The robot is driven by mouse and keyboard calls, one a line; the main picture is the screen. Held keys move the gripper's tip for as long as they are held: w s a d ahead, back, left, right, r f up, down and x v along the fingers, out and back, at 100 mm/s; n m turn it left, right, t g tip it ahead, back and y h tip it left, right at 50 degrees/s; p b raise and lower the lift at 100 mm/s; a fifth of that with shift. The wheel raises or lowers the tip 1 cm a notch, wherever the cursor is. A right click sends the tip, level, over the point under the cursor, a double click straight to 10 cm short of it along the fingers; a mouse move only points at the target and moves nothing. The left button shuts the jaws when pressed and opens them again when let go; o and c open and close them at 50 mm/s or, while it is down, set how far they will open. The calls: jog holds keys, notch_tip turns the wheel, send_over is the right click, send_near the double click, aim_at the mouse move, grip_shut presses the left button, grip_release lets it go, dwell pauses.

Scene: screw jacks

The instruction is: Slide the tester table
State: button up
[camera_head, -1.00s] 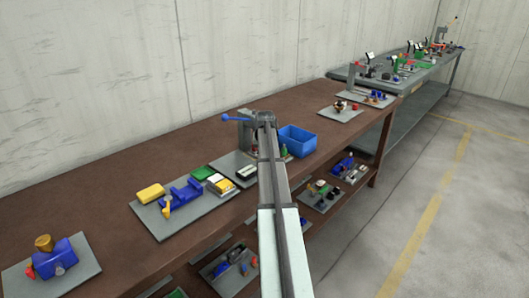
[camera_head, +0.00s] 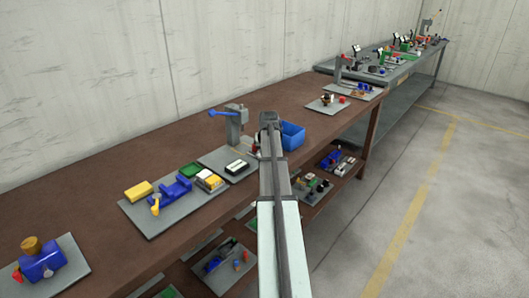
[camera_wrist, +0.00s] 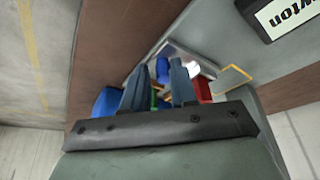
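A grey upright stand with a blue lever, which looks like the tester (camera_head: 236,123), stands on the brown bench, just left of the end of my arm in the head view. Its lower part and base are partly hidden, and I cannot make out its sliding table. My gripper (camera_wrist: 158,88) shows in the wrist view with its two grey fingers apart. Beyond the fingers are a blue cylinder (camera_wrist: 162,70), a red block (camera_wrist: 203,90) and small green and orange parts; I cannot tell whether any touches a finger. In the head view my fingers are hidden behind my arm.
A blue bin (camera_head: 293,135) stands right of my arm. A display marked "wton" (camera_wrist: 288,15) shows at the wrist view's top right. A grey board (camera_head: 172,200) with a blue vise lies left on the brown bench (camera_head: 90,205). Lower shelves hold more boards. The floor at right is clear.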

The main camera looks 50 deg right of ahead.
jog(key=o, duration=0.3)
jog(key=shift+o, duration=0.2)
jog(key=shift+r, duration=0.1)
jog(key=v, duration=1.3)
jog(key=shift+r, duration=0.3)
jog(key=shift+s+a, duration=0.15)
